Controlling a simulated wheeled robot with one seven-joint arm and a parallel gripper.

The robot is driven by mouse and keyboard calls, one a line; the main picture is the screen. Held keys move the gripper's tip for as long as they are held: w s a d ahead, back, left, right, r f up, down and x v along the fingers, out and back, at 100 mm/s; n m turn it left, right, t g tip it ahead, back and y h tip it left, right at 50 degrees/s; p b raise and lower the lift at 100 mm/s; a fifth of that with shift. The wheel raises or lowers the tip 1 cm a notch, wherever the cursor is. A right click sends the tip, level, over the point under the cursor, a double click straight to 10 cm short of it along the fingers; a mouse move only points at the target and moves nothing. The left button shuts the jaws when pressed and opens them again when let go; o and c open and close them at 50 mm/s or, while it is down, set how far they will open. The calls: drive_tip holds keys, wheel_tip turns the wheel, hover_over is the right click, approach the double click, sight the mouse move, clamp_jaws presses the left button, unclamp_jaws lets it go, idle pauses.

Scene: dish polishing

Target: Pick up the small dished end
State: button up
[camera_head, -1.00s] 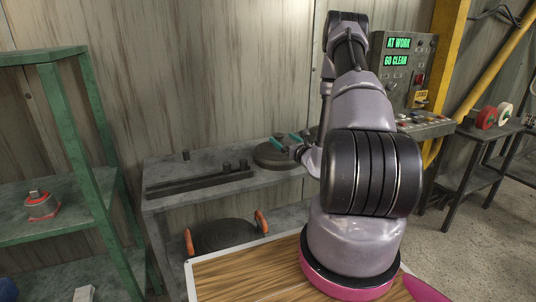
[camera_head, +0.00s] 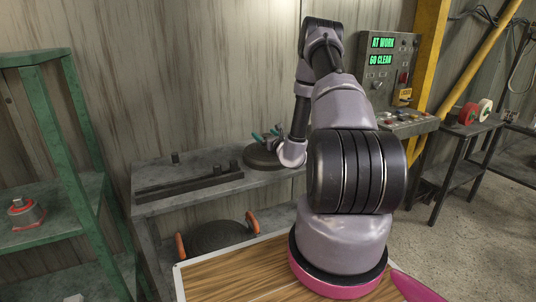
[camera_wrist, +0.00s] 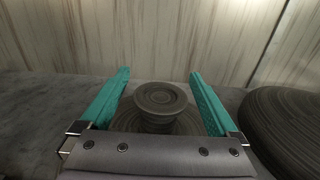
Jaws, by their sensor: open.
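The small dished end (camera_head: 262,158) is a dark round disc on the grey bench, below my gripper in the head view. In the wrist view, a dark round piece with a ringed, knob-like top (camera_wrist: 160,98) stands between my fingers. It looks like the same dished end, with its lower part hidden by the gripper body. My gripper (camera_head: 266,134) has teal fingers, also seen in the wrist view (camera_wrist: 160,75). They are spread apart, one on each side of the knob, with a gap on both sides. Nothing is held.
A larger dark disc (camera_wrist: 290,122) lies close to the right finger in the wrist view. A dark rack (camera_head: 190,184) with pegs lies on the bench (camera_head: 155,170). A large disc with orange handles (camera_head: 217,236) sits below. A wall stands behind; a green shelf (camera_head: 75,130) is left.

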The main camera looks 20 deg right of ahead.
drive_tip(key=shift+w, duration=0.15)
clamp_jaws()
drive_tip(key=shift+r, duration=0.1)
drive_tip(key=shift+r, duration=0.1)
